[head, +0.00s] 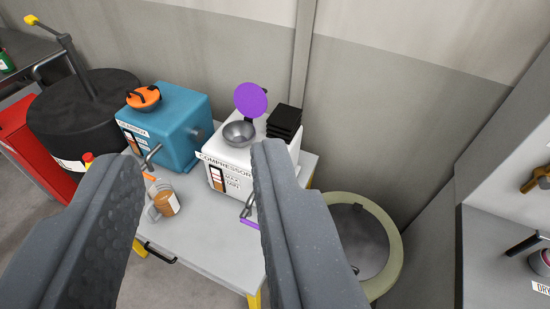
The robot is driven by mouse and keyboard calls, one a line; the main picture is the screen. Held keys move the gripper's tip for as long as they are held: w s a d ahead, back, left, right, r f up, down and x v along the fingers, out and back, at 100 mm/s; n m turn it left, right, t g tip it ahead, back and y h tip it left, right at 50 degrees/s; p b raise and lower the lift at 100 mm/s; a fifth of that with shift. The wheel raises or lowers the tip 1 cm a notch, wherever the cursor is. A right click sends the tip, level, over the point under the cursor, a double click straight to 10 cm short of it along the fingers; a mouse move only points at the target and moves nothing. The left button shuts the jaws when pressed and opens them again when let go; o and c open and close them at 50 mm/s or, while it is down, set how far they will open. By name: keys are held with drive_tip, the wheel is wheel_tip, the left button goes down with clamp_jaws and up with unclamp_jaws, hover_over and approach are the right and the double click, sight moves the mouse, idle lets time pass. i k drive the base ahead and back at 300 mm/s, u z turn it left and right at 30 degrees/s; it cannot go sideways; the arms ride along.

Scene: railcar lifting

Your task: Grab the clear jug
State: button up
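A small jug (160,201), see-through or pale with a brown-orange patch and an orange spout or cap, stands on the grey table (205,250) near its left side. I take it for the clear jug. My gripper (197,155) is open and empty. Its two dark grey fingers reach up from the bottom of the view, wide apart. The jug shows in the gap between them, close to the left finger in the picture, with the fingers apparently nearer to the camera. Its lower left is close to that finger's edge.
Behind the jug stand a blue machine (182,133) and a white compressor box (220,178) with a metal bowl (239,133) and purple disc (251,100). A black drum (80,110) is left. A round pale-rimmed bin (388,245) stands right of the table.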

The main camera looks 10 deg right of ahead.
sight(160, 194)
drive_tip(key=z, duration=0.15)
drive_tip(key=i, duration=1)
drive_tip(key=u, duration=0.05)
drive_tip(key=k, duration=0.5)
drive_tip(key=u, duration=1.7)
drive_tip(key=k, duration=0.55)
drive_tip(key=z, duration=0.85)
drive_tip(key=i, duration=0.9)
